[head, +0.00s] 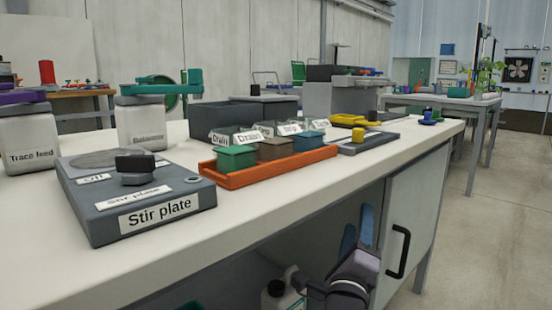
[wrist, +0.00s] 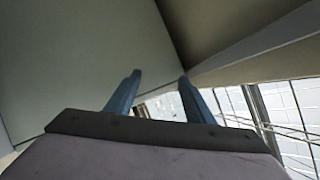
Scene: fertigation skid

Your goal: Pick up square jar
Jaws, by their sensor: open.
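No label reads square jar. Two squarish white jars stand at the left of the bench in the head view. One is marked Trace feed (head: 30,150), has a purple lid and is cut by the left edge. The other jar (head: 141,125) has a teal lid and a blurred label. My gripper (head: 358,220) is low in front of the cabinet, below the bench top, well away from both jars. Its blue fingers point up. In the wrist view my gripper (wrist: 160,76) is open, with nothing between the fingers and no jar in sight.
The bench top (head: 270,195) overhangs near my gripper. A stir plate (head: 100,215) lies in front of the jars. An orange tray (head: 275,172) with small lidded tubs is mid-bench. A cabinet door (head: 412,215) with a black handle is right of my gripper.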

